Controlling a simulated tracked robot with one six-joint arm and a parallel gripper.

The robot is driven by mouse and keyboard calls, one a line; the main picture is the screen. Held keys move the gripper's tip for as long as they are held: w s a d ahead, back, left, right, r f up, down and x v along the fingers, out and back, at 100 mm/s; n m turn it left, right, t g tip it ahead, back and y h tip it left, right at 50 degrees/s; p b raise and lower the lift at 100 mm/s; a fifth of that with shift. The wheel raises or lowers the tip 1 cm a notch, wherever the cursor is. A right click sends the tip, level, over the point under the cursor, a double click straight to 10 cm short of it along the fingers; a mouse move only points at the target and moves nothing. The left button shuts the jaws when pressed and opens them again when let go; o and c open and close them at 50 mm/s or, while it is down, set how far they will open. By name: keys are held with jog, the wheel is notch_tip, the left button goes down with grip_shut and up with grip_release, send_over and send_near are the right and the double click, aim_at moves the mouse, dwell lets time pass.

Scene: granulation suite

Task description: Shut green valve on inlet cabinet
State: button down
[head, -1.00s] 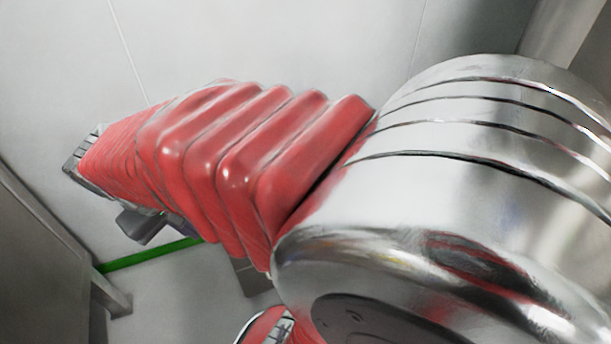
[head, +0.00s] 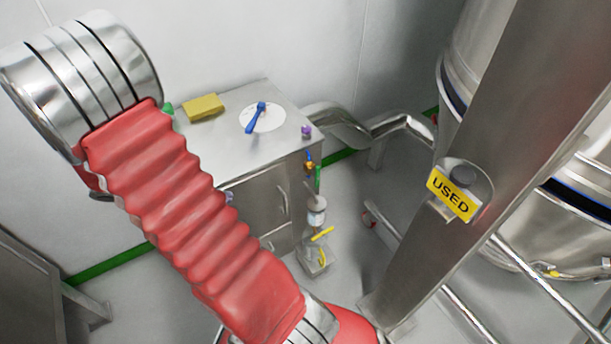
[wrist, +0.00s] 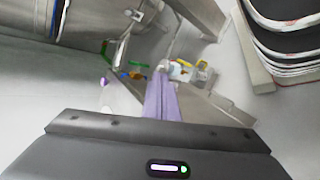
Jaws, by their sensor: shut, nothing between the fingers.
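The inlet cabinet (head: 284,190) is a steel box with a flat top against the wall, partly hidden behind my red-sleeved arm. A small green handle (head: 317,178) stands roughly upright on the piping at its right front corner, just below an orange and blue fitting (head: 309,163). In the wrist view, green pieces (wrist: 104,48) show left of the fingers, near blue and yellow handles. My gripper (wrist: 164,75) shows there as purple fingers, shut and empty, apart from the green pieces. In the head view the gripper is not clearly visible behind the arm.
On the cabinet top are a blue lever (head: 256,117) on a white disc, a yellow block (head: 203,107) and a purple knob (head: 306,131). A yellow handle (head: 322,234) sits low on the piping. A steel column with a "USED" tag (head: 453,194) stands at right.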

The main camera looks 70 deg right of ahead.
aim_at(316, 173)
jog(key=s+d+f+m+g+h, duration=0.1)
jog(key=s+d+f+g+h, duration=0.1)
jog(key=d+f, duration=0.5)
jog(key=s+d+f+m+g+h, duration=0.1)
jog(key=s+d+f+h, duration=0.3)
jog(key=d+f, duration=0.4)
jog(key=shift+s+f+g+h, duration=0.2)
jog(key=shift+f+g+h, duration=0.25)
jog(key=shift+f, duration=0.3)
jog(key=x, duration=1.4)
